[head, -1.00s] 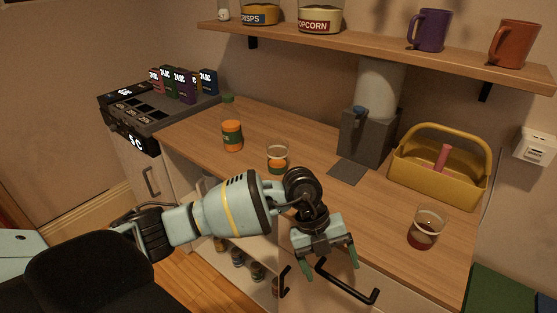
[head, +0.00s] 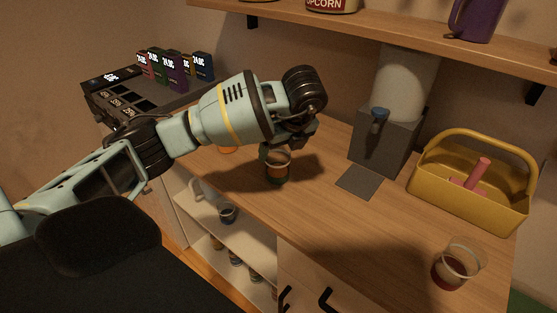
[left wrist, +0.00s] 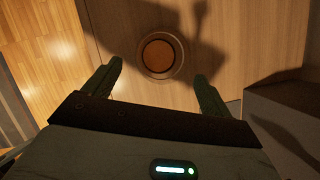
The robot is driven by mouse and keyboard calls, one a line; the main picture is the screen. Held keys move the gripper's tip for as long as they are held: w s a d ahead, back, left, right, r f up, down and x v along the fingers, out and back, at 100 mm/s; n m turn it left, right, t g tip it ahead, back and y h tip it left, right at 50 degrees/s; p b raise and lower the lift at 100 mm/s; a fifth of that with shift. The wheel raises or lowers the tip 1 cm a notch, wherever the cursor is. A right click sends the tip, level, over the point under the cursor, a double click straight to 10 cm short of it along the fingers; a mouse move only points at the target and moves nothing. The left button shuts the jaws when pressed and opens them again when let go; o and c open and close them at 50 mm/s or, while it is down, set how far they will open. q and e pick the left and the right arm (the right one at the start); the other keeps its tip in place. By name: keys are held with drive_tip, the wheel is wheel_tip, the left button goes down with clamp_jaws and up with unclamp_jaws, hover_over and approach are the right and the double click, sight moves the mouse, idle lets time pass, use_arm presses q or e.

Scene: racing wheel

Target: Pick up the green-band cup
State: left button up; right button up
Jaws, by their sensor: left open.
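The green-band cup (head: 278,170) is a clear cup with orange contents and a green band near its base, standing upright on the wooden counter. In the left wrist view the cup (left wrist: 160,54) shows from above as a round rim just beyond the fingertips, roughly centred between them. My left gripper (head: 277,150) is above and behind the cup in the head view, partly hidden by its own wrist. In the wrist view its two fingers (left wrist: 158,72) are spread apart with nothing held. My right gripper is not in view.
A red-band cup (head: 458,264) stands at the counter's right. A yellow caddy (head: 470,190) and a grey dispenser (head: 388,140) stand behind. A shelf (head: 400,30) overhangs the back. The counter's middle is clear.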

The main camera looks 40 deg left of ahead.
use_arm(q)
drive_tip(key=shift+s+f, duration=0.1)
drive_tip(key=shift+s, duration=0.05)
drive_tip(key=shift+x, duration=1.15)
drive_tip(key=shift+a+f, duration=0.15)
drive_tip(key=x, duration=0.4)
drive_tip(key=shift+w+a+f, duration=0.25)
drive_tip(key=shift+w+a, duration=0.15)
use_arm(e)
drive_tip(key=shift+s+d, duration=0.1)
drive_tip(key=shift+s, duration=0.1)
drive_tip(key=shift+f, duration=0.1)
use_arm(q)
drive_tip(key=c, duration=1.1)
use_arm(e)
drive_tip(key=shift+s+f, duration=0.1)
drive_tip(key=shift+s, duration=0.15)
use_arm(q)
drive_tip(key=shift+r, duration=0.25)
